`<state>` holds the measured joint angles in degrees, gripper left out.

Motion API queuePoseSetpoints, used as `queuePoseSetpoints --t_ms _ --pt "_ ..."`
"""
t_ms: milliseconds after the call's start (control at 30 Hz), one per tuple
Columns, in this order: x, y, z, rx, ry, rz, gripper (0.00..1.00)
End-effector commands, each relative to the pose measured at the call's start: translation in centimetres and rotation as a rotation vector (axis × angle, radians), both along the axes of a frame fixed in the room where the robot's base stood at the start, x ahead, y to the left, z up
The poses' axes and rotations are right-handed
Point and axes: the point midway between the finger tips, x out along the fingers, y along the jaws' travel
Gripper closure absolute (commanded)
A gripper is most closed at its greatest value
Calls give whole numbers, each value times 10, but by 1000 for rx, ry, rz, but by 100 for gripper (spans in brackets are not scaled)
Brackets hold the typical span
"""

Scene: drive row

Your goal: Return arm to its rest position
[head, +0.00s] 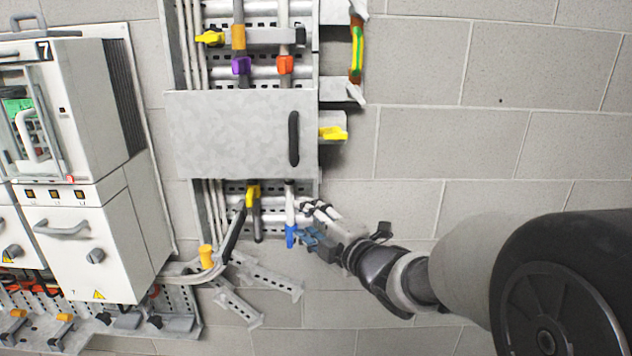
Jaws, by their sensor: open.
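My arm comes in from the lower right, with a large dark joint in front and a grey link leading to a black wrist. My gripper (312,224) is open at the lower end of the pipe panel, below the grey cover plate. Its fingertips are close to a blue-ended white lever (290,228); I cannot tell whether they touch it. Nothing shows held between the fingers. The arm is stretched out towards the wall.
The cover plate (225,134) has a black handle (293,139). Yellow (210,38), purple (241,65) and orange (285,64) fittings sit above it. White cabinets (95,240) stand at left, with a bent rail (195,272) beside them. The block wall (500,110) at upper right is clear.

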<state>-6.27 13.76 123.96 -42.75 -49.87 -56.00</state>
Motion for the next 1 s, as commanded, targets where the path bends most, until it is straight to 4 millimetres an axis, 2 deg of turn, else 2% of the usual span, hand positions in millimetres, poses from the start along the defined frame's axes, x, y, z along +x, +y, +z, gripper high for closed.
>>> queuePoseSetpoints --t_ms 100,167,200,267,300,367,400,467,500,600,700,833,1000 --pt "-12 -61 -11 75 183 -254 55" --pt "-27 -93 -21 138 292 -392 55" --pt "-41 -113 -29 186 365 -482 55" --pt "-66 -141 -43 268 473 -616 55" --pt "-86 -158 -53 327 544 -703 55" --pt "-120 -178 -71 422 653 -828 55" --pt "-145 -188 -85 489 728 -908 55" --pt "-184 -199 -106 588 837 -1022 55" --pt "-210 -204 -119 649 906 -1090 55" --pt "-267 -205 -147 781 1061 -1229 55" --pt "-310 -200 -168 869 1178 -1327 55" --pt "-342 -194 -181 929 1269 -1397 55" --pt "-352 -192 -184 942 1296 -1420 55"
